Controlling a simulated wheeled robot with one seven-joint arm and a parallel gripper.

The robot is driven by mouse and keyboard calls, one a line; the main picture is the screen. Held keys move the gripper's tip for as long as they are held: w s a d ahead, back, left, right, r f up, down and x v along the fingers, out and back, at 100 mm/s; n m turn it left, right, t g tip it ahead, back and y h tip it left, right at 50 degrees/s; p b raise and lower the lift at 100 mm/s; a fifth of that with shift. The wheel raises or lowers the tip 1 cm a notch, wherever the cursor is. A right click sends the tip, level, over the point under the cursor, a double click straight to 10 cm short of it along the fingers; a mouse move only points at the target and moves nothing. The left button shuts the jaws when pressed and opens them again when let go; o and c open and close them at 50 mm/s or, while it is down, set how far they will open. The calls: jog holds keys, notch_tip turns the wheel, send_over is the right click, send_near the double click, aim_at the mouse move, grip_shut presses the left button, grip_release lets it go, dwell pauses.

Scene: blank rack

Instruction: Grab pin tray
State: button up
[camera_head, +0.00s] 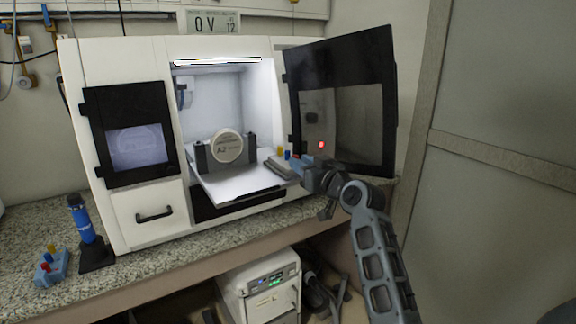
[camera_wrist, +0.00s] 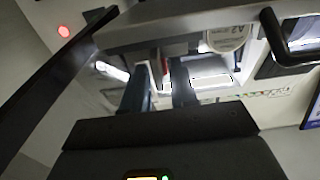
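A grey pin tray (camera_head: 281,167) with yellow and blue pins sits at the right side of the white shelf (camera_head: 236,186) pulled out of the machine. My gripper (camera_head: 308,172) is at the tray's right end, close to it; whether they touch cannot be told. In the wrist view my gripper's two fingers (camera_wrist: 160,88) stand apart with a bright gap between them. A small red and white part (camera_wrist: 156,68) shows beyond the gap, and no clear hold on it is visible. A round disc marked A2 (camera_head: 227,147) stands in a dark holder on the shelf, left of the tray.
The machine's dark door (camera_head: 345,110) is open at the right, just behind my arm. A blue pin block (camera_head: 52,268) with coloured pins and a blue tool on a black stand (camera_head: 90,240) are on the counter at left. A white box (camera_head: 262,286) is below the counter.

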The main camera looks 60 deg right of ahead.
grip_shut()
jog(key=shift+r, duration=0.2)
dwell(0.4)
